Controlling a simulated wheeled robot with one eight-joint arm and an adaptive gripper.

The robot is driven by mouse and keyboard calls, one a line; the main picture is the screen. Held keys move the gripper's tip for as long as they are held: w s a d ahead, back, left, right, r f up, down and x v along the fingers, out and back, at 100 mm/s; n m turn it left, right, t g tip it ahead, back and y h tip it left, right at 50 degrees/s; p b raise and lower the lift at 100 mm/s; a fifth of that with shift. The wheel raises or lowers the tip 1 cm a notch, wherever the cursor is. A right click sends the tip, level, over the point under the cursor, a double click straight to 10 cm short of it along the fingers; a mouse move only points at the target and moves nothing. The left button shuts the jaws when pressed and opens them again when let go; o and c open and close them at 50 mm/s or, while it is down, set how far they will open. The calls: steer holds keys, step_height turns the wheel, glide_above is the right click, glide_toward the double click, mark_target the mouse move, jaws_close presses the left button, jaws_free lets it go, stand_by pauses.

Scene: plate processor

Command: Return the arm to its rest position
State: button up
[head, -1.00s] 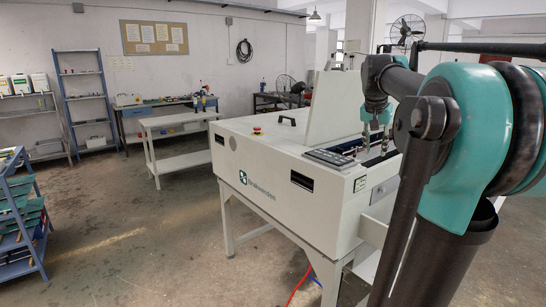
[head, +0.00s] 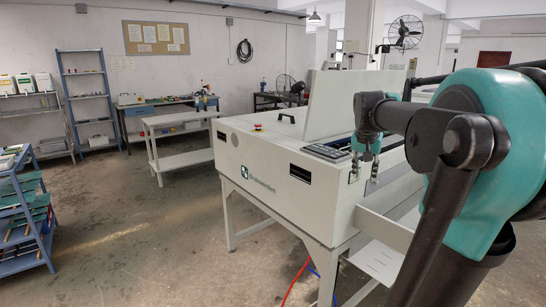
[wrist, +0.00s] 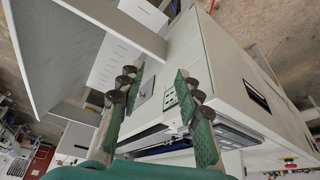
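My gripper (head: 364,172) hangs from the teal and black arm on the right of the head view, with its fingers pointing down. It is in front of the right end of the white plate processor (head: 275,200), near its control panel. In the wrist view my gripper (wrist: 157,78) has its two green-padded fingers spread apart, with nothing between them. The processor's body (wrist: 215,65) lies beyond the fingers there. I cannot tell whether the fingers touch the machine.
A white tray (head: 385,262) juts from the processor's near end, close to my arm. A blue rack (head: 22,215) stands at the left, and a white bench (head: 190,162) stands behind. Open floor (head: 130,235) lies between. Red and blue hoses run under the machine.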

steer(key=s+a+f+n+y, duration=0.1)
steer(key=s+a+f, duration=0.4)
steer(key=s+f, duration=0.5)
steer(key=s+a+f+n+y, duration=0.1)
steer(key=s+a+f+n, duration=0.3)
steer(key=s+f, duration=0.7)
step_height(320, 180, down, 6)
steer(key=shift+s+a+f+n, duration=0.2)
steer(key=shift+a+n, duration=0.1)
steer(key=shift+a, duration=0.55)
steer(key=shift+r, duration=0.1)
